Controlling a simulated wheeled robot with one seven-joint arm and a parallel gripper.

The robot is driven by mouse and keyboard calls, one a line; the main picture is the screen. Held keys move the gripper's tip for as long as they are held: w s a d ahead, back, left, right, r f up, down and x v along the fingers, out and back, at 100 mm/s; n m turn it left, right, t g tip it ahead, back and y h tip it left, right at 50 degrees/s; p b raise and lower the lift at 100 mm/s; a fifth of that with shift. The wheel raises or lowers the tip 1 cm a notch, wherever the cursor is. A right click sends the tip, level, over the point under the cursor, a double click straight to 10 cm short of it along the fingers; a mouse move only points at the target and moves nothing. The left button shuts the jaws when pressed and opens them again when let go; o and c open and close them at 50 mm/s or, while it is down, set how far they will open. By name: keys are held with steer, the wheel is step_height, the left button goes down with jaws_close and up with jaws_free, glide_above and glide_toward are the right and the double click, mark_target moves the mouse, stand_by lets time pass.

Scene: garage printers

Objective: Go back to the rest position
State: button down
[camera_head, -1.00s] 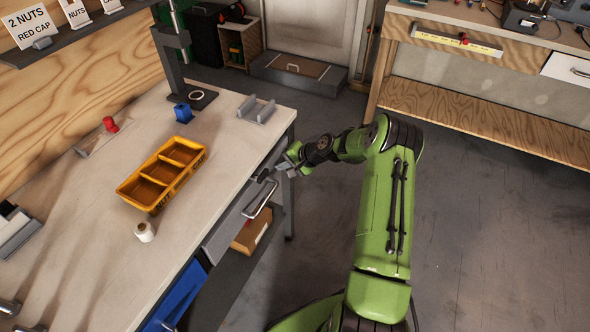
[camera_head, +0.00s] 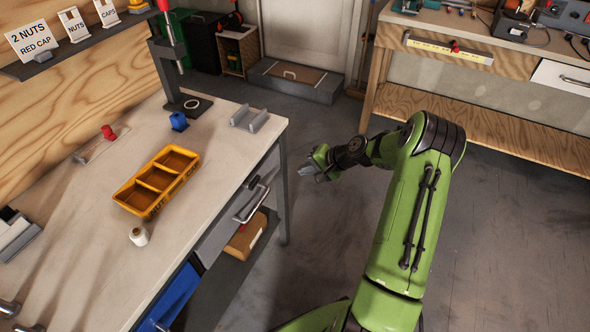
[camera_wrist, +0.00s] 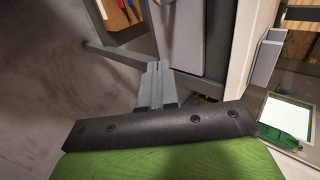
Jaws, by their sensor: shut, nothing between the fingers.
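My gripper (camera_head: 318,168) is in the air over the floor, to the right of the workbench (camera_head: 75,243) and apart from it. In the wrist view its fingers (camera_wrist: 156,88) are together with nothing between them. My green arm reaches up from the bottom of the head view. A metal handle (camera_head: 252,204) is on the drawer front (camera_head: 222,235) at the bench's right side, left of my gripper.
A second bench (camera_head: 480,120) stands at the back right. The floor between is clear.

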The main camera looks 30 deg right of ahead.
steer(key=s+a+r+n+g+h+p, duration=0.2)
steer(key=s+a+r+n, duration=0.3)
steer(key=r, duration=0.6)
steer(key=s+a+r+n+g+h+p, duration=0.1)
steer(key=s+a+r+n+h+p, duration=0.15)
steer(key=s+a+r, duration=0.65)
steer(key=s+a+r+n+p, duration=0.1)
steer(key=s+r+p, duration=0.1)
steer(key=s+r, duration=0.4)
steer(key=s+r+n+t+h+p, duration=0.1)
steer(key=s+r+n+p, duration=0.1)
steer(key=s+r, duration=0.4)
steer(key=s, duration=0.5)
steer(key=shift+a, duration=0.4)
